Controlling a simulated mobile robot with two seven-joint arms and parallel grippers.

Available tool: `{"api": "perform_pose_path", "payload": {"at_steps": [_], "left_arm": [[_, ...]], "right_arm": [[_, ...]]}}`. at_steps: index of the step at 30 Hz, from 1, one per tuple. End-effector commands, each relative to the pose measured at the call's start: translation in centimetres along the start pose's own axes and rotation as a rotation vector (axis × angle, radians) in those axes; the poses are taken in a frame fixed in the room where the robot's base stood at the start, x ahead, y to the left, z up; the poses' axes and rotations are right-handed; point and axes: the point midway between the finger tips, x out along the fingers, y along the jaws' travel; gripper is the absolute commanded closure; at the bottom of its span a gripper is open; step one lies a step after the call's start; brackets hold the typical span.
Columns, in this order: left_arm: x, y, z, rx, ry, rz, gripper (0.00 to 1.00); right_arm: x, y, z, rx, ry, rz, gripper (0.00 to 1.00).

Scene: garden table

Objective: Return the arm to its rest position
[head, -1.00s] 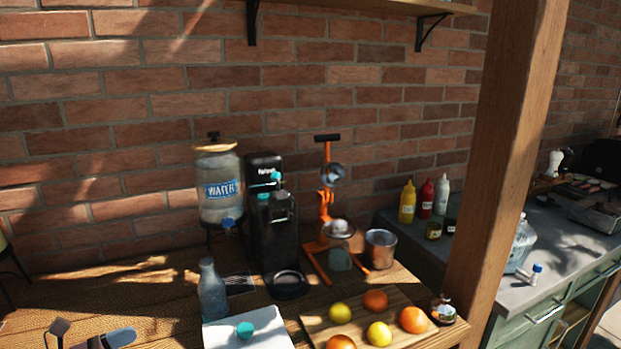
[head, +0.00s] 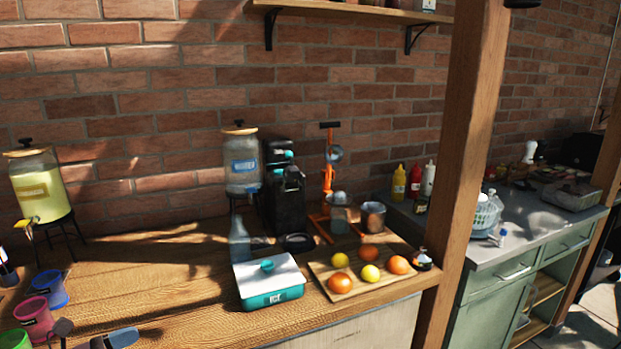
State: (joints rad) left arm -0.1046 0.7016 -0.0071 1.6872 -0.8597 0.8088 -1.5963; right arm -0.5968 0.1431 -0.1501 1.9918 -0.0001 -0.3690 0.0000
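Parts of what looks like my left gripper (head: 95,335) show at the bottom left edge, over the front of the wooden table (head: 175,265). A dark rounded piece and a blue-grey piece stand apart there. The rest is cut off by the frame, so I cannot tell whether it is open or shut. Nothing is visibly held. My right gripper is not in view.
Pink (head: 34,318) and blue cups (head: 50,288) stand close to the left gripper. A teal ice box (head: 272,292), fruit board (head: 340,295), orange juicer (head: 328,185) and water dispenser (head: 241,165) stand further right. The table's middle left is clear.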

Motion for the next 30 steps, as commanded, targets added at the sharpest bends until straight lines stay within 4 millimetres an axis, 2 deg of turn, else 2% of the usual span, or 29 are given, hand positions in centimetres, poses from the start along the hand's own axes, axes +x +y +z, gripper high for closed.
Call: {"api": "perform_pose_path", "payload": {"at_steps": [1, 8, 14, 20, 24, 29, 30], "left_arm": [[0.1, -0.3, -0.3, -0.042, -0.013, 0.015, 0.22], [0.0, -2.6, -2.9, -0.626, -0.193, 0.22, 0.22], [-1.1, -5.2, -6.7, -1.272, -0.419, 0.417, 0.22], [-2.7, -9.5, -11.6, -1.976, -0.724, 0.611, 0.22], [-3.6, -13.3, -14.8, -2.415, -0.963, 0.731, 0.22], [-3.9, -16.9, -17.1, -2.748, -1.187, 0.825, 0.22], [-4.0, -17.6, -17.4, 2.751, 1.204, -0.827, 0.22]], "right_arm": [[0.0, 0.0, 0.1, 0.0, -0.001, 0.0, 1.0], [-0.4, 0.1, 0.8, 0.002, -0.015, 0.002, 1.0], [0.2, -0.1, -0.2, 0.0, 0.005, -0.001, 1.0], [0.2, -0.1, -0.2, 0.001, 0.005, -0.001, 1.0], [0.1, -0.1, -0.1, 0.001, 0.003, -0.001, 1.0], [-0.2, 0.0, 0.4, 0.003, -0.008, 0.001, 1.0], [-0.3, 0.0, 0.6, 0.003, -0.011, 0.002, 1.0]]}}
